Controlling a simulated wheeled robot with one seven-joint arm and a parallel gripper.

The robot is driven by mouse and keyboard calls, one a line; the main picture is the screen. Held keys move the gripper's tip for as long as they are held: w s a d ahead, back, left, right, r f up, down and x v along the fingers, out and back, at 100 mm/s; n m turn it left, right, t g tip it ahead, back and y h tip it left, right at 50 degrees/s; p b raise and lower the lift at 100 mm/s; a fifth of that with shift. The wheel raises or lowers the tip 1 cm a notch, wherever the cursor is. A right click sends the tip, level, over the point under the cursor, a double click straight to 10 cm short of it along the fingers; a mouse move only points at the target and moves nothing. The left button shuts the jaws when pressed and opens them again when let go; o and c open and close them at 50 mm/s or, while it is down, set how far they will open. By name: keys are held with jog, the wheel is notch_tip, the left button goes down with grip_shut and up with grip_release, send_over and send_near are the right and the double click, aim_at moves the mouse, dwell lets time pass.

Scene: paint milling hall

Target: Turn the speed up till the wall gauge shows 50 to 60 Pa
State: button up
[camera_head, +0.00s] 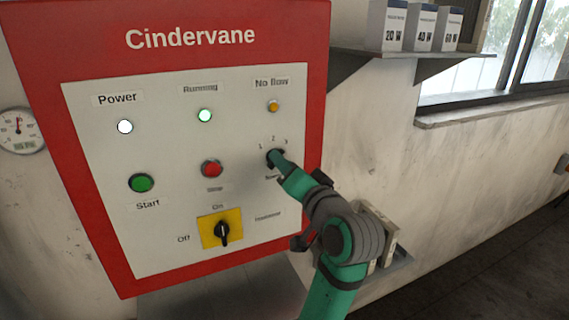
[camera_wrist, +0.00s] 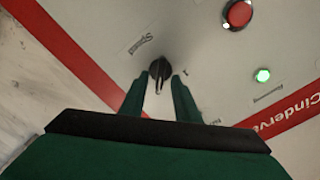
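The black speed knob (camera_head: 275,156) sits at the right of the Cindervane panel (camera_head: 100,200), with marks 1, 2 and 3 above it. It also shows in the wrist view (camera_wrist: 160,68), with a narrow bar standing out. My gripper (camera_head: 281,163) is at the knob and partly covers it in the head view. In the wrist view its green fingers (camera_wrist: 160,82) stand either side of the knob, with a gap beside the bar; contact is unclear. The wall gauge (camera_head: 18,131) is at the far left, needle pointing about straight up; its numbers are too small to read surely.
The Running lamp (camera_head: 205,115) glows green and the Power lamp (camera_head: 125,127) white. The red Stop button (camera_head: 212,169), green Start button (camera_head: 141,183) and yellow isolator (camera_head: 221,230), at On, are nearby. A shelf (camera_head: 400,52) with boxes is at the upper right.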

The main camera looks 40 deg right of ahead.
jog(key=v, duration=1)
jog(key=shift+w, duration=0.1)
jog(key=w+a+f+g, duration=0.15)
jog(key=a+f, duration=0.25)
jog(key=f, duration=0.8)
jog(key=w+a+f, duration=0.3)
jog(key=a+f, duration=0.2)
jog(key=f, duration=0.7)
jog(key=s+a+f+n, duration=0.25)
jog(key=a+f, duration=0.35)
jog(key=f, duration=0.3)
jog(key=s+a+f+n+y, duration=0.1)
jog(key=s+a+f+n, duration=0.3)
jog(key=s+a+f, duration=0.8)
jog(key=s+a+n+y, duration=0.1)
jog(key=s+a, duration=0.3)
jog(key=s, duration=0.4)
jog(key=s+a+r+n+y, duration=0.1)
jog(key=s+a+n+y, duration=0.1)
jog(key=s, duration=0.6)
jog(key=shift+a+r+n+g, duration=0.25)
jog(key=shift+a+n+g, duration=0.1)
jog(key=shift+a+n, duration=0.7)
jog(key=shift+s+d, duration=0.1)
jog(key=shift+d, duration=0.05)
